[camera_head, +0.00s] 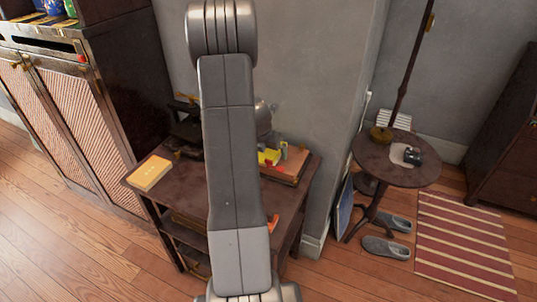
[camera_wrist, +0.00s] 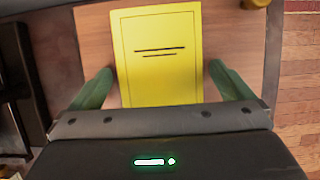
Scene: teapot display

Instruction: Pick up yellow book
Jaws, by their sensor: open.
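The yellow book (camera_head: 149,173) lies flat on the left front corner of a dark wooden desk (camera_head: 188,205) in the head view. In the wrist view the yellow book (camera_wrist: 156,62) fills the upper middle, with two dark lines on its cover. My gripper (camera_wrist: 160,85) is open, with one green finger on each side of the book and a gap to both long edges. The near end of the book is hidden behind the gripper body. I cannot tell how high the fingers are above the desk. In the head view my arm hides the gripper.
A tray (camera_head: 290,172) with yellow and other small items is at the desk's right. A dark device (camera_head: 186,125) stands at the back. A tall cabinet (camera_head: 85,110) is on the left. A round table (camera_head: 415,175) stands at the right, near slippers (camera_head: 386,248) and a striped rug (camera_head: 462,245).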

